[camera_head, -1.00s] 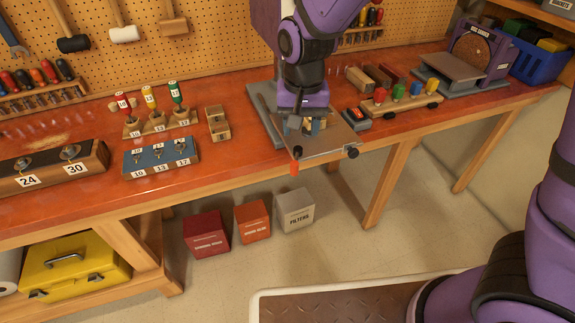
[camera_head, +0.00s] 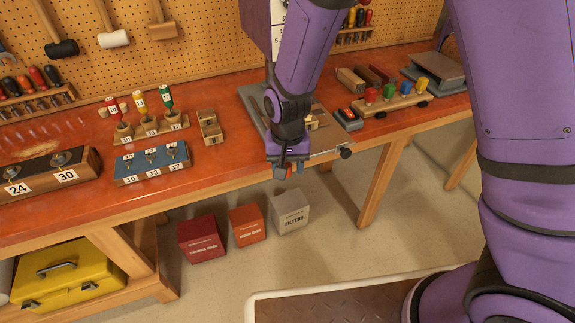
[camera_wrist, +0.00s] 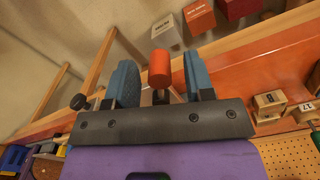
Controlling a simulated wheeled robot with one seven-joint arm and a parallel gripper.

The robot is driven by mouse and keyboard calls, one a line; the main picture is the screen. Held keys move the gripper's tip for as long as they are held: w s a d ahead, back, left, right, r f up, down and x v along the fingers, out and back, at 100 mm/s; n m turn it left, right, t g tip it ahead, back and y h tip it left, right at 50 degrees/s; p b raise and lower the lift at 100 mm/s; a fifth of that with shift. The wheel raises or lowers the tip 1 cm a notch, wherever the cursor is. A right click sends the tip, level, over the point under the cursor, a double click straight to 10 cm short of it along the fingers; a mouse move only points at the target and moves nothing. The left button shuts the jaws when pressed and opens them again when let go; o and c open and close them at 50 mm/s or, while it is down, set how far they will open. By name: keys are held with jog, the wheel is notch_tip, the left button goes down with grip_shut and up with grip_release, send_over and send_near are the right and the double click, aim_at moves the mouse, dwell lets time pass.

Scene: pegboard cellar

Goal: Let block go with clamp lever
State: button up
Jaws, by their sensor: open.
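The clamp lever's red-orange grip (camera_wrist: 159,68) stands between my gripper's two blue fingers (camera_wrist: 159,82) in the wrist view, with a gap on each side. In the head view my gripper (camera_head: 288,171) is at the bench's front edge, and a bit of the lever grip shows between its fingers. The gripper is open and empty. The clamp's grey plate (camera_head: 328,143) lies behind it on the bench, partly hidden by my arm. A small pale wooden block (camera_head: 312,122) shows on the plate beside my wrist. Whether the clamp touches it is hidden.
A black knob (camera_head: 346,152) sits at the plate's front right corner. Boxes (camera_head: 291,211) stand on the floor below. The space before the bench edge is free.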

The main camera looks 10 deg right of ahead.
jog(key=shift+f, duration=0.15)
grip_shut()
jog(key=w+a+m, duration=0.5)
jog(key=m, duration=0.6)
jog(key=shift+a+m, duration=0.2)
jog(key=shift+m, duration=0.2)
dwell(0.4)
dwell(0.3)
